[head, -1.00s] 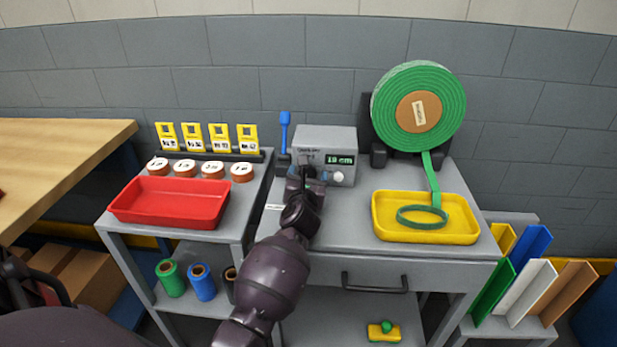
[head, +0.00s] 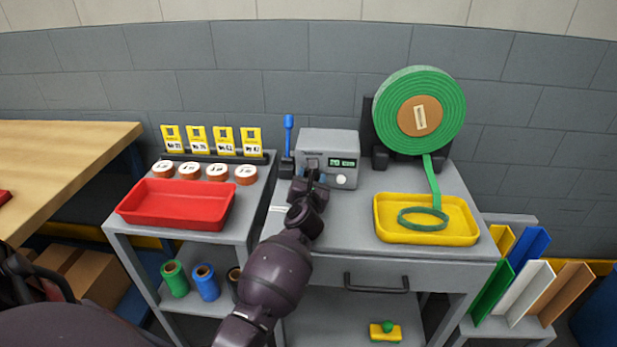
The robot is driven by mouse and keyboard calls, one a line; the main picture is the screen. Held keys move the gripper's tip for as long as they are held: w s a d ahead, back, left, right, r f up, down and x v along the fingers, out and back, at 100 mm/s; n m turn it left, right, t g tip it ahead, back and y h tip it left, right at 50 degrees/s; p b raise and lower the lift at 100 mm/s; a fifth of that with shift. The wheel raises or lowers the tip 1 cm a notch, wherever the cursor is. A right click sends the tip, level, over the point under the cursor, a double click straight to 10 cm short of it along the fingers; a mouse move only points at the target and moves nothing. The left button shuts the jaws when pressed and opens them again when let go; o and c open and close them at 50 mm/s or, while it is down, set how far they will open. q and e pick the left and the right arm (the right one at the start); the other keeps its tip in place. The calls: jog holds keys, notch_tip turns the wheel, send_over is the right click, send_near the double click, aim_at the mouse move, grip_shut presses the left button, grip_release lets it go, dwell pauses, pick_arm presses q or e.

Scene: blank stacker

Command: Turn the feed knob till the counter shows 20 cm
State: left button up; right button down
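The grey feed box (head: 328,144) stands at the back of the grey bench. Its small green-lit counter (head: 343,162) ends in "cm"; the digits are too blurred to read surely. A white round button (head: 341,180) sits below the counter. My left gripper (head: 311,178) is at the left part of the box's front, left of the white button. The gripper covers that part, so the feed knob and any grip on it are hidden. I cannot tell whether its fingers are open or shut. My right gripper is out of view.
A green tape roll (head: 446,100) stands right of the box, its strip running down into a yellow tray (head: 384,226). A red tray (head: 170,215) lies on the left cart, before several small rolls and yellow cards. A blue-handled tool (head: 289,135) stands left of the box.

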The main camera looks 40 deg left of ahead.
pick_arm(q)
jog(key=o, duration=0.9)
jog(key=shift+o, duration=0.2)
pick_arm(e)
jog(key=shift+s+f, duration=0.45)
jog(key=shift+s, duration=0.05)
pick_arm(q)
jog(key=shift+s+d, duration=0.2)
jog(key=shift+s, duration=0.1)
jog(key=p+v, duration=0.1)
jog(key=v, duration=0.3)
jog(key=shift+r, duration=0.1)
jog(key=v, duration=0.5)
jog(key=shift+p, duration=0.3)
jog(key=shift+s+d, duration=0.25)
jog(key=shift+s, duration=0.25)
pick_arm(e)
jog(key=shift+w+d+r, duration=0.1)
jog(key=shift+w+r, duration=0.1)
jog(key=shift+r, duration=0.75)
